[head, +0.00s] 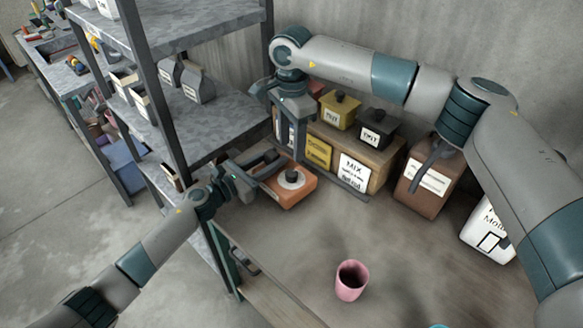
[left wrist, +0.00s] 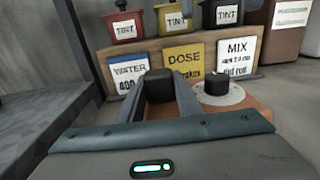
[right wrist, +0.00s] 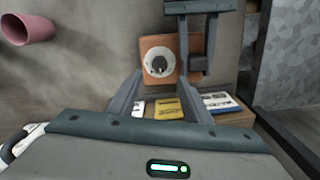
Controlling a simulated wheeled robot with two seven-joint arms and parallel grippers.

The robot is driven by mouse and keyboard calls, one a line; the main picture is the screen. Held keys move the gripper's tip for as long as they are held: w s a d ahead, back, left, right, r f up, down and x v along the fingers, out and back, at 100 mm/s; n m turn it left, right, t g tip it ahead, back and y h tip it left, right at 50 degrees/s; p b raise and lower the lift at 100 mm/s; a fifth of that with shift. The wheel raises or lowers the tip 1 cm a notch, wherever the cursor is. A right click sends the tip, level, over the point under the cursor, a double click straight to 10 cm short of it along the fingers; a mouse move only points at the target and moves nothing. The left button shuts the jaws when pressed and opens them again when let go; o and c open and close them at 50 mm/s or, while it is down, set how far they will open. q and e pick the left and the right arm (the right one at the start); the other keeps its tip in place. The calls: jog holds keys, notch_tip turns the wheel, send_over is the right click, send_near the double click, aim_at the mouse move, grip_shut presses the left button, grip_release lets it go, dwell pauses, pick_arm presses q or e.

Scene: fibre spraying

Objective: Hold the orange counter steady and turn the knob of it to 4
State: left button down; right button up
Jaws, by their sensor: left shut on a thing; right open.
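The orange counter (head: 301,193) lies on the worktable beside the shelf rack. Its black knob (head: 291,176) stands on a pale round dial; the number it points to is too small to read. The knob also shows in the left wrist view (left wrist: 216,84) and in the right wrist view (right wrist: 158,64). My left gripper (head: 262,167) is shut on the counter's black handle (left wrist: 160,84) at its side. My right gripper (head: 292,140) is open and empty, pointing down above the counter. In the right wrist view its fingers are spread wide, apart from the knob.
Behind the counter stands a wooden rack (head: 379,178) with WATER, DOSE and MIX cards and TINT pots. A brown labelled container (head: 425,180) is to its right. A pink cup (head: 351,281) stands at the front. The shelf rack (head: 165,130) rises at left. The table's middle is clear.

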aim_at(291, 173)
notch_tip(291, 173, down, 9)
jog(key=shift+f, duration=0.1)
dwell(0.3)
jog(key=shift+c, duration=0.4)
jog(key=c, duration=1)
